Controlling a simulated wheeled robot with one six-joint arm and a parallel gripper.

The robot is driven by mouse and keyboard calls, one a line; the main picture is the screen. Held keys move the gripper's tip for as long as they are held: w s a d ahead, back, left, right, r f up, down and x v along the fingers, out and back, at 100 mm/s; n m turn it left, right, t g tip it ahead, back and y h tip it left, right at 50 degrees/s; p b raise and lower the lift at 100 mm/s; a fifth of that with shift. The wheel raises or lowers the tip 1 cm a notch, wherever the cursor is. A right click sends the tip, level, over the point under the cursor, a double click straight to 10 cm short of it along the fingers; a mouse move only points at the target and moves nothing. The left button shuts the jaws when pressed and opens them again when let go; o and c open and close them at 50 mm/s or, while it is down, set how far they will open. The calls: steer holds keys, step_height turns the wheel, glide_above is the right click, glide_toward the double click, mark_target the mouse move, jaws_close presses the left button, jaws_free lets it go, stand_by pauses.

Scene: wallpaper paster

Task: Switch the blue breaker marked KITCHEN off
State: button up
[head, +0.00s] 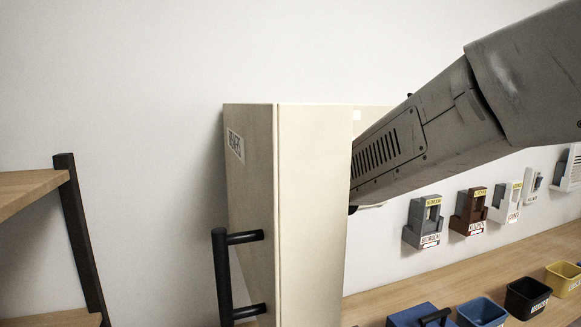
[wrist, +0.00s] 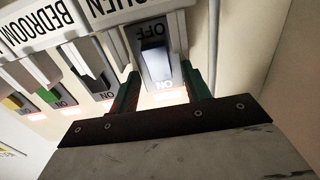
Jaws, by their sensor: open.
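I cannot tell clearly which way the toggle is tipped. My gripper (wrist: 163,88) is open, with one green finger to each side of this breaker's lower end; contact is not clear. In the head view my gripper and the breakers are hidden behind the open door of the cream cabinet (head: 308,200).
Beside it in the wrist view are a black breaker (wrist: 92,78) near the BEDROOM label (wrist: 45,25), and green (wrist: 48,96) and yellow (wrist: 13,101) ones. The door has a black handle (head: 221,270). Wall holders (head: 425,222) and small bins (head: 527,296) stand right. A wooden shelf (head: 30,190) is left.

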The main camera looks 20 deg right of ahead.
steer(key=c, duration=1)
steer(key=shift+f+t, duration=0.25)
steer(key=shift+t, duration=0.35)
steer(key=shift+s+f+t, duration=0.1)
steer(key=shift+f+t, duration=0.05)
steer(key=shift+t, duration=0.95)
steer(key=o, duration=1)
